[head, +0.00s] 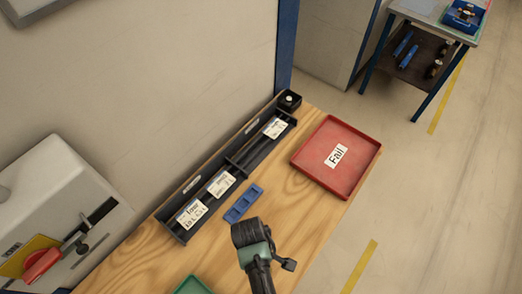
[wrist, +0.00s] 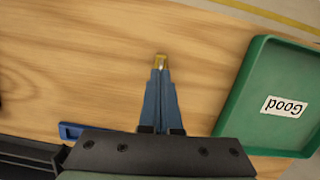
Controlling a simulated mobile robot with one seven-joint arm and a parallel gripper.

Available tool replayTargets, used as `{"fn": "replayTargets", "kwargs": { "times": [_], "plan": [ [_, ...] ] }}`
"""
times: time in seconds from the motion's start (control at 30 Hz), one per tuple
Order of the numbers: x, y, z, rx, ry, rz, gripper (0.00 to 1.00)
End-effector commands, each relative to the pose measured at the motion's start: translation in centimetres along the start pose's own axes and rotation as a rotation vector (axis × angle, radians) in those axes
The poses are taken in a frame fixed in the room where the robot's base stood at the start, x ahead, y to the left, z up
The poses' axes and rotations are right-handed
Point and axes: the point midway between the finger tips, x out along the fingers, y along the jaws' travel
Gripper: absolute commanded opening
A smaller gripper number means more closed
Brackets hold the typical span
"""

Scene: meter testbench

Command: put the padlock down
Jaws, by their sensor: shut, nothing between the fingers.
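In the wrist view my gripper (wrist: 161,72) points down over the wooden bench, its two blue fingers shut together. A small brass-yellow piece (wrist: 161,60) shows right at the fingertips, with a pale bit below it. It may be the padlock, but I cannot tell whether it lies on the wood or just under the tips. Nothing is held between the fingers. In the head view my arm's end is at the bottom middle, and its fingertips cannot be made out. No padlock can be made out clearly in the head view.
A green tray labelled Good (wrist: 262,97) lies right of my gripper in the wrist view. A red Fail tray (head: 337,157), a blue holder (head: 242,204) and a long black rack (head: 228,183) with labelled sections are on the bench (head: 285,195). Bare wood surrounds the fingertips.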

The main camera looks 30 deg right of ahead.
Motion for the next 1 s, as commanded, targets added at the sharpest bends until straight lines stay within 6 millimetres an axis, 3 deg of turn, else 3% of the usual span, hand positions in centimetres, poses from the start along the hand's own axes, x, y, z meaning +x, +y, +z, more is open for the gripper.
{"fn": "replayTargets", "kwargs": {
  "times": [0.37, 0.7, 1.0],
  "plan": [
    [0.7, -0.3, -0.1, -0.002, -0.002, -0.006, 0.00],
    [0.0, -0.3, -5.8, -0.005, -0.002, -0.007, 0.00],
    [-0.6, -0.2, -6.3, 0.000, -0.001, -0.005, 0.00]
  ]
}}
